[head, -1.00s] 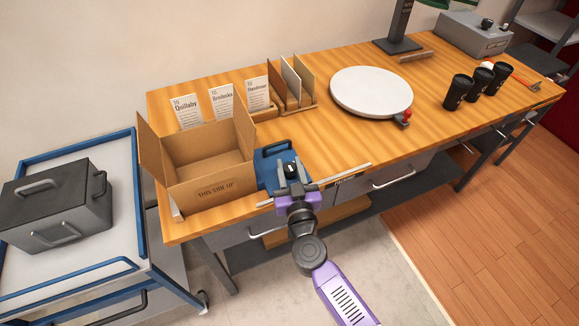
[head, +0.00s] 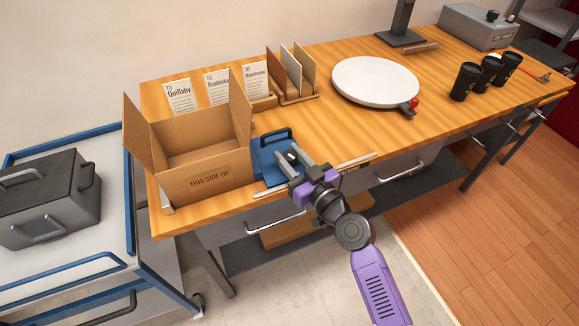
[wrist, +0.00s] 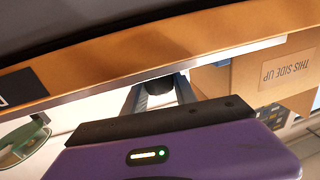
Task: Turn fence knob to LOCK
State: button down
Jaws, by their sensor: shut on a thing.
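A small black knob (head: 292,156) stands at the front edge of the wooden bench, by a blue handled piece (head: 268,163). My gripper (head: 297,164) reaches over the bench edge from the front, its fingers tilted toward the upper left and closed around the knob. In the wrist view the dark knob (wrist: 158,84) sits between the grey fingers of my gripper (wrist: 158,97). A pale metal rail (head: 352,162) runs along the front edge, partly behind my gripper. No LOCK mark is readable, so I cannot tell the knob's setting.
An open cardboard box (head: 200,180) stands close left of my gripper. A white round turntable (head: 375,80) with a red knob (head: 413,103) is at the right, with black cups (head: 466,82) beyond. Drawer handles (head: 275,228) stick out below the bench edge.

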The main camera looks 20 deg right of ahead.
jog(key=shift+w+d+f+n+g+y+b, duration=0.1)
jog(key=shift+n+g+y+b, duration=0.15)
jog(key=shift+n+y+b, duration=1.2)
jog(key=shift+w+d+m+g+y+b, duration=0.1)
jog(key=shift+g+y+b, duration=0.3)
jog(key=shift+b, duration=2.15)
jog(key=n+g+y+b, duration=0.1)
jog(key=n+y+b, duration=0.1)
jog(key=b, duration=0.3)
jog(key=shift+g+y, duration=0.25)
jog(key=shift+y, duration=0.6)
jog(key=n+g+y+b, duration=0.3)
jog(key=b, duration=0.1)
jog(key=shift+b, duration=0.3)
jog(key=n+g+y+b, duration=0.2)
jog(key=g, duration=0.1)
jog(key=shift+s+a+n+y+b, duration=0.1)
jog(key=shift+n+y+b, duration=0.2)
jog(key=shift+n, duration=0.05)
jog(key=shift+r+g, duration=0.2)
jog(key=shift+g, duration=0.2)
jog(key=c, duration=1)
grip_release()
jog(key=shift+s, duration=0.1)
jog(key=shift+v, duration=3.9)
